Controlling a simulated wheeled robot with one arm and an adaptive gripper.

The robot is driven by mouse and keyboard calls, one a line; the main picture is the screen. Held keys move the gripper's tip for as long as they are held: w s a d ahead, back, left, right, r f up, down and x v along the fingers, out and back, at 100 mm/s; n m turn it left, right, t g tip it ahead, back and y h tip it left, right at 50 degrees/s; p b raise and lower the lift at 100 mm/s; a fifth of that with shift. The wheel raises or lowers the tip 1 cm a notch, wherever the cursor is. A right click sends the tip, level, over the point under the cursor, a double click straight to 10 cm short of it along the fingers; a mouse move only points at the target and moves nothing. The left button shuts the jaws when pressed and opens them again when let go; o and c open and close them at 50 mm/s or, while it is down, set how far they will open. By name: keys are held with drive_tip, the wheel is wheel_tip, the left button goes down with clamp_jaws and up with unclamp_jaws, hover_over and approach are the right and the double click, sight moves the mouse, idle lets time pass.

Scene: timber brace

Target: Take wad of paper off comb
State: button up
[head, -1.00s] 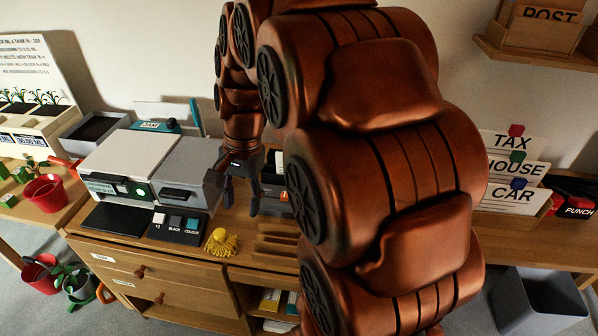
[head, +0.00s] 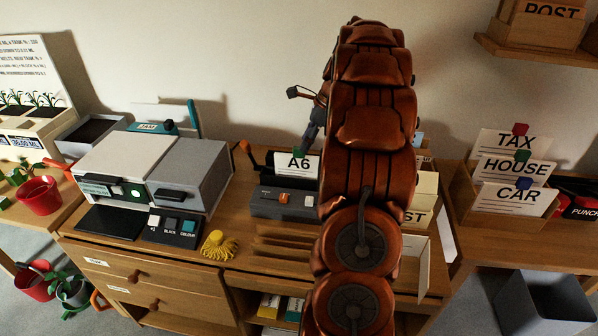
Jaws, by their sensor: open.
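A dark grey desk machine (head: 284,203) with an orange part stands on the desk, left of my arm. A white sheet or card marked A6 (head: 297,167) stands upright behind its top. I cannot tell whether this is the wad of paper, and I cannot make out a comb. My gripper (head: 311,132) is mostly hidden behind my arm. A grey finger shows just above the A6 card, and it looks apart from the card. My gripper is open, and I see nothing held in it.
A grey printer-like box (head: 190,172) and a yellow tasselled thing (head: 218,245) are to the left. Cream holders (head: 425,190) stand close on the arm's right. A card rack (head: 512,170) and a grey bin (head: 545,300) are further right.

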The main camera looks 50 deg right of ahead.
sight(296, 155)
drive_tip(key=shift+x, duration=1.2)
drive_tip(key=shift+w+p+x, duration=0.2)
drive_tip(key=shift+p+x, duration=0.1)
drive_tip(key=shift+x, duration=1.05)
drive_tip(key=shift+w+p+x, duration=0.15)
drive_tip(key=shift+p+x, duration=0.15)
drive_tip(key=shift+x, duration=1)
drive_tip(key=shift+d+r, duration=0.1)
drive_tip(key=shift+r, duration=0.05)
clamp_jaws()
